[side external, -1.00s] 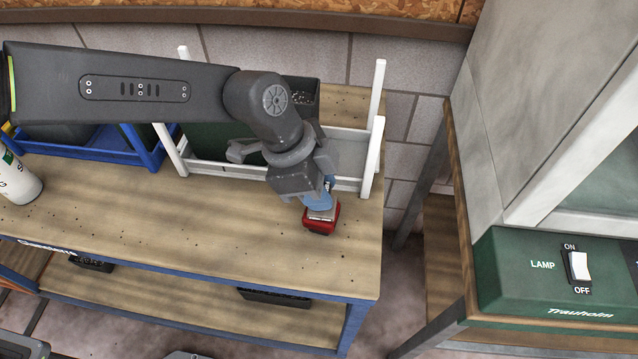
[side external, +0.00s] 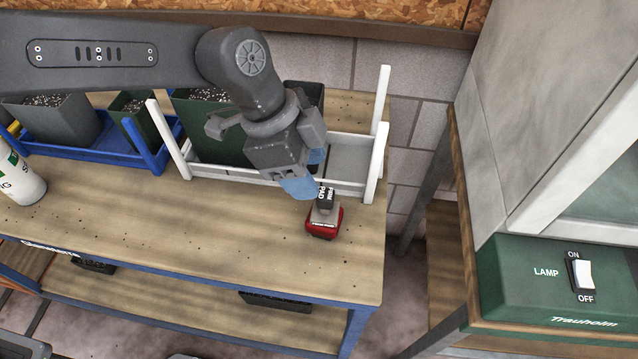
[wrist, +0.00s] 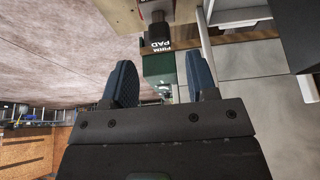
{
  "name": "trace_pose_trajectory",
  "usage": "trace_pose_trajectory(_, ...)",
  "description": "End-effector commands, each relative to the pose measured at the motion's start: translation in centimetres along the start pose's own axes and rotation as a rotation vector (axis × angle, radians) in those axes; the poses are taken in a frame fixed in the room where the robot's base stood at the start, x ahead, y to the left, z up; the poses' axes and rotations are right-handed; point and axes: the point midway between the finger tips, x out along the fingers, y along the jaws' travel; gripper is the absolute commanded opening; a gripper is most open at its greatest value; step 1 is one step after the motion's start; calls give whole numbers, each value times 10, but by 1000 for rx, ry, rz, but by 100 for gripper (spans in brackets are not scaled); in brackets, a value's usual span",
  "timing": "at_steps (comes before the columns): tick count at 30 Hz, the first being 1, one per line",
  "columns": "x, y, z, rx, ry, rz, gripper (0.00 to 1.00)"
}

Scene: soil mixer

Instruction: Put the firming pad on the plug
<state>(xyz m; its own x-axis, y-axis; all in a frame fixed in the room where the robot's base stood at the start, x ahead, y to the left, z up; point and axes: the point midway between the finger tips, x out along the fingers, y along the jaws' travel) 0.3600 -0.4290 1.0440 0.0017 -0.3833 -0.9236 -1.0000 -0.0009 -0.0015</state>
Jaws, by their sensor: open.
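The firming pad (side external: 326,197) has a dark handle lettered "FIRM PAD" and stands upright near the right end of the bench. A grey neck and a red block (side external: 323,224) with small white lettering show below the handle. I cannot tell which part below is the plug. My gripper (side external: 307,175) has blue fingers and is open and empty, just above and left of the handle. In the wrist view the fingers (wrist: 160,64) are spread apart, with the pad's lettered handle (wrist: 158,38) beyond their tips.
A white-railed rack (side external: 350,160) holding a dark green pot (side external: 195,130) stands behind the gripper. A blue crate (side external: 75,147) with pots is at the left, near a white bottle (side external: 20,180). The bench front (side external: 170,230) is clear.

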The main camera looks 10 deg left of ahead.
Motion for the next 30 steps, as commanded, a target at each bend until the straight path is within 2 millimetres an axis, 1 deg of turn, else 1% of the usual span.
trace_pose_trajectory(1,-12,-1,-1,0,3,-4,53)
trace_pose_trajectory(3,-26,-1,0,0,3,-3,53)
trace_pose_trajectory(6,-42,-1,0,-1,2,-3,53)
trace_pose_trajectory(9,-53,0,0,0,1,-2,53)
trace_pose_trajectory(13,-61,0,0,0,0,0,53)
trace_pose_trajectory(20,-62,0,0,-1,0,0,53)
trace_pose_trajectory(22,-66,-1,3,-12,0,-6,53)
trace_pose_trajectory(23,-70,-1,6,-24,-1,-12,53)
trace_pose_trajectory(26,-95,-4,27,-110,-5,-52,53)
trace_pose_trajectory(29,-134,-2,65,-264,-10,-122,53)
trace_pose_trajectory(30,-150,1,84,-339,-12,-155,53)
